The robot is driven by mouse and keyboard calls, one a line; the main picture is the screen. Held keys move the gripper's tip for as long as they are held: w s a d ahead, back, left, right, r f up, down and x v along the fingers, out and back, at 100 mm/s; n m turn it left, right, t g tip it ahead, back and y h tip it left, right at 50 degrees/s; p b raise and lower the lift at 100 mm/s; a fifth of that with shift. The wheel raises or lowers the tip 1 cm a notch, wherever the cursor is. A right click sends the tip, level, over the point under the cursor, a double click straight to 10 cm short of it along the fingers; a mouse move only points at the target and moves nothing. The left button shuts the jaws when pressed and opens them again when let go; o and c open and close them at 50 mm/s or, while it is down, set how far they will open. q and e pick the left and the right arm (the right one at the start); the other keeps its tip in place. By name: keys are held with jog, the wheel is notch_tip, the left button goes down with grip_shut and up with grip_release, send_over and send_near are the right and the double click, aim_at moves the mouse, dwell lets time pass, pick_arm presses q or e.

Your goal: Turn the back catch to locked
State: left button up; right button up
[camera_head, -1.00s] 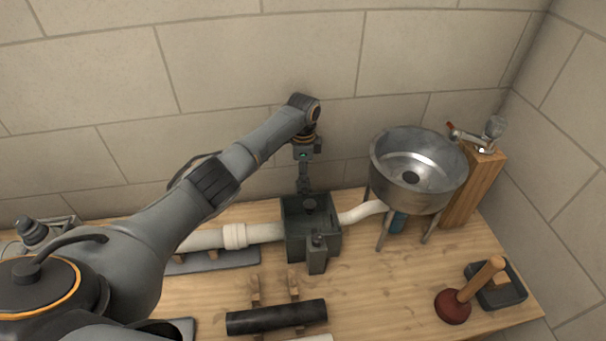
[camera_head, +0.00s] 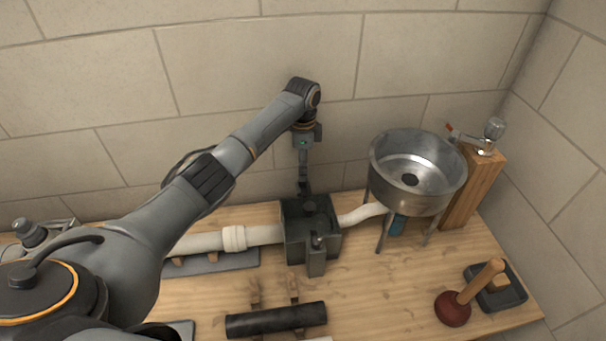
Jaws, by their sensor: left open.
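A dark grey box (camera_head: 294,250) stands on the wooden bench, with white pipes joining it on the left and right. A front catch (camera_head: 316,243) with a small knob sits on its near side. The back catch is at the box's far side, hidden or too small to make out behind my gripper. My left gripper (camera_head: 304,188) points down at the far edge of the box, close to the back catch. It is open; I cannot tell whether it touches the catch. My right gripper is not in view.
A steel basin (camera_head: 417,172) on legs stands right of the box, before a wooden post (camera_head: 472,187) with a tap. A black cylinder (camera_head: 276,319) lies in front on wooden supports. A plunger (camera_head: 456,306) and dark tray (camera_head: 496,288) are at the right. The wall is close behind.

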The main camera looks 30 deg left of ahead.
pick_arm(q)
notch_tip(320, 180, up, 8)
jog(key=shift+f, duration=0.25)
dwell(0.4)
